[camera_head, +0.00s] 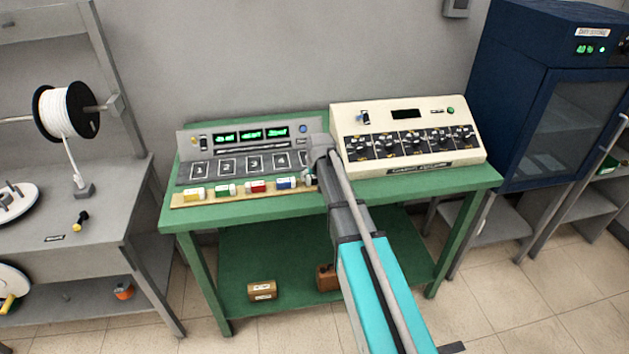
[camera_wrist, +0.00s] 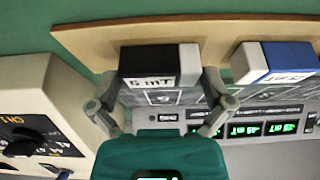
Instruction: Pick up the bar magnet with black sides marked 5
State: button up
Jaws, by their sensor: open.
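The bar magnet with black sides (camera_wrist: 150,62) lies on the wooden strip in the wrist view, with a white end and a white label that reads upside down, seemingly with a 5. My gripper (camera_wrist: 162,88) is open, with one finger at each side of the black magnet. I cannot tell whether the fingers touch it. In the head view my arm hides most of the black magnet and the gripper. A blue-and-white magnet (camera_wrist: 280,62) lies to the right on the same strip; it also shows in the head view (camera_head: 287,183).
Red (camera_head: 258,186), green (camera_head: 225,189) and yellow (camera_head: 193,193) magnets lie further left on the wooden strip (camera_head: 210,200). The grey panel (camera_head: 195,150) with numbered squares stands behind it. A cream control box (camera_head: 400,115) stands close on the right of the green table (camera_head: 450,185).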

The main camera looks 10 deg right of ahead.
jog(key=c, duration=0.9)
jog(key=shift+r, duration=0.2)
notch_tip(320, 180, up, 2)
jog(key=shift+r+p, duration=0.1)
jog(key=shift+p, duration=1.15)
jog(key=s+r+p, duration=0.3)
jog(key=s, duration=0.1)
jog(key=s+r+p, duration=0.4)
jog(key=s, duration=0.1)
jog(key=s+r+p, duration=0.3)
jog(key=s, duration=0.2)
jog(key=shift+r, duration=0.2)
